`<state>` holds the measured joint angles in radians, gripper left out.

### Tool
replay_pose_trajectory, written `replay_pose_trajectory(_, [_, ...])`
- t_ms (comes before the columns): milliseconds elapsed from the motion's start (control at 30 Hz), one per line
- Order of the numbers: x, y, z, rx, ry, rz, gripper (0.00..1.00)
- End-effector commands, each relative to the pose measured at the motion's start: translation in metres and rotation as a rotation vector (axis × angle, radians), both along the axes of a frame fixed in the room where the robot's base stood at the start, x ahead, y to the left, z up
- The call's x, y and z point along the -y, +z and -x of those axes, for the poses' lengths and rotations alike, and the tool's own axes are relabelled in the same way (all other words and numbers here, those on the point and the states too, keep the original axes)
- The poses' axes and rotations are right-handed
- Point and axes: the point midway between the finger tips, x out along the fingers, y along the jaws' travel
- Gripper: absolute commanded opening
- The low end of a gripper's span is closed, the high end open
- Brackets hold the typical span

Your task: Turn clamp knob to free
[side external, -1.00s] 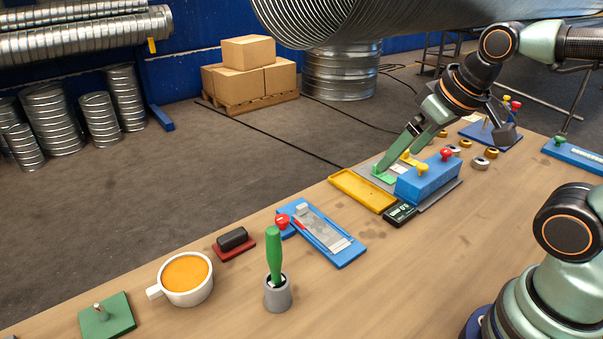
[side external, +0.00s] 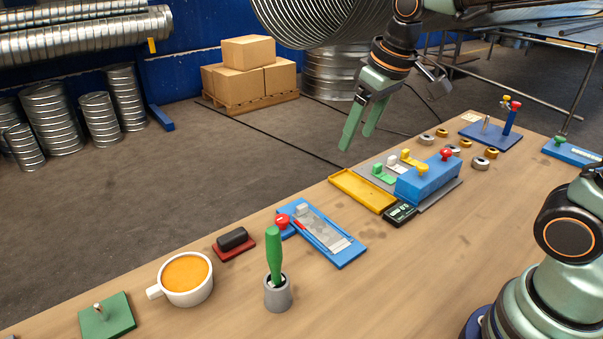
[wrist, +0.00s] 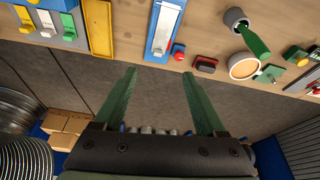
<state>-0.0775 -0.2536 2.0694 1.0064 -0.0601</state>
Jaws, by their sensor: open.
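A red knob (side external: 282,221) sits at the left end of a blue plate (side external: 349,257) that carries a flat silver piece. It also shows in the wrist view (wrist: 179,51), beyond my fingers. A second red knob (side external: 446,154) stands on a blue block (side external: 428,180) at the grey fixture. The pictures do not settle which knob is the clamp's. My gripper (side external: 357,142) is open and empty, raised beyond the bench's far edge, apart from both knobs. In the wrist view, the two green fingers (wrist: 160,70) stand wide with nothing between them.
A yellow tray (side external: 362,190) and a black display box (side external: 400,214) lie by the grey fixture with green, white and yellow tabs. A grey cup (side external: 278,294) holds an upright green handle. A mug (side external: 186,279) and a black piece on a red base (side external: 233,240) stand left.

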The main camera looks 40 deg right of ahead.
Motion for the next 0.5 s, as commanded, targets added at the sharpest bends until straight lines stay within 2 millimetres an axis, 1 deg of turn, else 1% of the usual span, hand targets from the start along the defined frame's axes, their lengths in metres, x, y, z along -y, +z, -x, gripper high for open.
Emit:
replay_pose_trajectory(33, [-0.006, -0.004, -0.013, -0.03, 0.02, 0.005, 0.73])
replay_pose_trajectory(100, [-0.013, -0.009, -0.029, -0.061, 0.046, 0.011, 0.73])
replay_pose_trajectory(267, [-0.031, -0.027, -0.064, -0.136, 0.105, 0.027, 0.73])
replay_pose_trajectory(400, [-0.049, -0.052, -0.092, -0.199, 0.156, 0.04, 0.73])
replay_pose_trajectory(500, [-0.061, -0.072, -0.108, -0.242, 0.19, 0.049, 0.73])
